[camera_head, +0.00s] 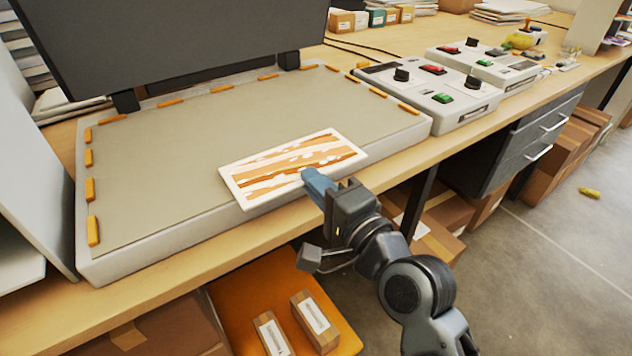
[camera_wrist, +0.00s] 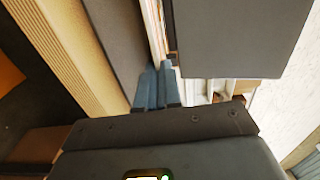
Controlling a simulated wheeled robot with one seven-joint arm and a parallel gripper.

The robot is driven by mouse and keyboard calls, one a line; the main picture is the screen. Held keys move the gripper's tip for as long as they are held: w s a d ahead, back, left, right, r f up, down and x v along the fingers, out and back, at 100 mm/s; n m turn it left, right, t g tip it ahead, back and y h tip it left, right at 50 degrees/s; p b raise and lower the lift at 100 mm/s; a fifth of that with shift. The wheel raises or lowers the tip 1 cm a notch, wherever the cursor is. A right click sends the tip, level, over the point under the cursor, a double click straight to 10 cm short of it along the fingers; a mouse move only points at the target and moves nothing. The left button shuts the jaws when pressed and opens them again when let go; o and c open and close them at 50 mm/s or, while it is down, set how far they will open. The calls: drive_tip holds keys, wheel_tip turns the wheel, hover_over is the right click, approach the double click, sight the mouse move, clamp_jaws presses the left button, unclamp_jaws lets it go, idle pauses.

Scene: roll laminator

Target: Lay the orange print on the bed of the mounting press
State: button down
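The orange print (camera_head: 292,168) is a white-bordered rectangle with orange and brown streaks. In the head view it is over the front edge of the press bed, slightly tilted. My gripper (camera_head: 316,181) is shut on its near edge. The wrist view shows the blue fingers (camera_wrist: 158,82) close together, with the print seen edge-on as a thin strip (camera_wrist: 155,35). The mounting press bed (camera_head: 200,140) is a wide grey-beige pad in a white frame with orange tabs along its edges. Whether the print touches the bed cannot be told.
The dark raised lid (camera_head: 180,35) stands behind the bed. A white panel (camera_head: 30,150) rises at the left. White control boxes (camera_head: 440,95) with knobs and buttons sit to the right. Boxes (camera_head: 315,318) lie on an orange surface below the table. The bed's middle is clear.

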drive_tip(key=shift+f, duration=0.1)
idle(0.5)
drive_tip(key=c, duration=1.2)
unclamp_jaws()
drive_tip(key=shift+c, duration=0.2)
drive_tip(key=shift+s, duration=0.1)
drive_tip(key=b+v, duration=0.1)
drive_tip(key=v, duration=0.6)
drive_tip(key=shift+s+d, duration=0.25)
